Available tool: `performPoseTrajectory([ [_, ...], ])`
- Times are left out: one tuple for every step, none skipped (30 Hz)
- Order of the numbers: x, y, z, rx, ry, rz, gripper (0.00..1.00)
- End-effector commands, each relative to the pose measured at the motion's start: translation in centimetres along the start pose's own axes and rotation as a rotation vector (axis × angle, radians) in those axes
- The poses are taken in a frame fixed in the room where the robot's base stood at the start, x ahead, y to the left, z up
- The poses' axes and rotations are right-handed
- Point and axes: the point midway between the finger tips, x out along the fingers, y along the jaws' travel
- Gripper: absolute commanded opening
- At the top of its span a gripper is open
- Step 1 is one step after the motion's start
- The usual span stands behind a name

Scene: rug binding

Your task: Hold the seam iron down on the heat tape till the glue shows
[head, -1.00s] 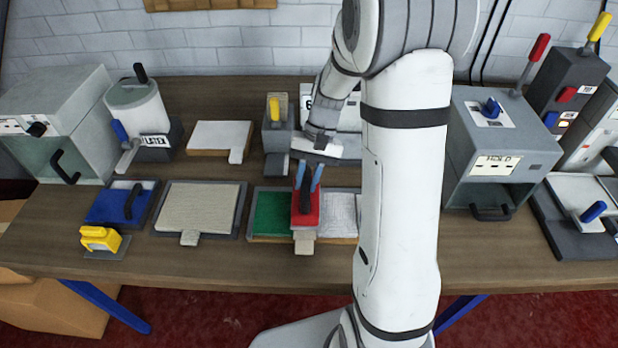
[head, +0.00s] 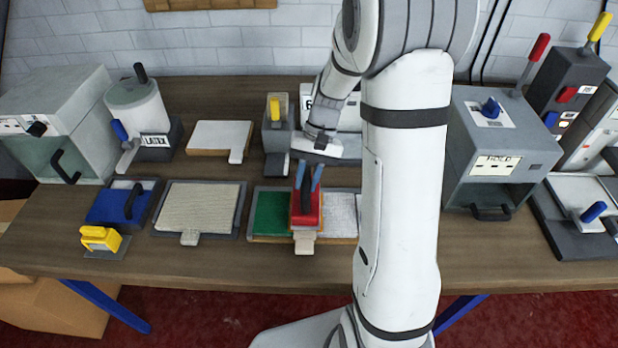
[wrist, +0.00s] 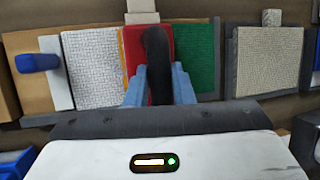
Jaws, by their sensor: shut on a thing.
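The seam iron (head: 306,218) is a red block with a black handle. My gripper (head: 307,178), with blue fingers, is shut on its black handle from above. The iron sits on the tray between a green piece (head: 272,214) and a white textured piece (head: 342,213). In the wrist view the gripper (wrist: 159,85) is around the black handle (wrist: 158,60), with red showing at both sides. A beige tab (head: 304,243) sticks out at the iron's front. The heat tape and any glue under the iron are hidden.
A grey HOLD box (head: 490,150) stands at the right. The table's front strip is mostly clear.

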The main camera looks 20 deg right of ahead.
Motion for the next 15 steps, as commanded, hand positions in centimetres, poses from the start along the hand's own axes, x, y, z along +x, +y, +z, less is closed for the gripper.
performPoseTrajectory([
  [0.0, 0.1, 0.1, 0.001, -0.002, 0.001, 0.0],
  [-0.1, 0.0, 0.1, 0.001, -0.002, 0.001, 0.0],
  [-0.3, 0.0, 0.2, 0.001, -0.002, 0.001, 0.0],
  [-0.4, -0.1, 0.2, 0.001, -0.002, 0.001, 0.0],
  [-0.6, -0.1, 0.3, 0.0, -0.001, 0.001, 0.0],
  [-0.9, -0.2, 0.4, 0.0, -0.001, 0.001, 0.0],
  [-1.1, -0.3, 0.5, 0.0, -0.001, 0.001, 0.0],
  [-1.3, -0.3, 0.6, 0.0, -0.001, 0.0, 0.0],
  [-1.6, -0.4, 0.7, 0.0, 0.0, 0.0, 0.0],
  [-1.8, -0.5, 0.7, 0.0, 0.0, 0.0, 0.0],
  [-2.0, -0.5, 0.8, 0.0, 0.0, 0.0, 0.0],
  [-2.3, -0.6, 0.9, 0.0, 0.0, 0.0, 0.0],
  [-2.5, -0.7, 1.0, 0.0, 0.0, 0.0, 0.0],
  [-2.7, -0.7, 1.1, 0.0, 0.0, 0.0, 0.0],
  [-2.9, -0.8, 1.2, 0.0, 0.001, 0.0, 0.0],
])
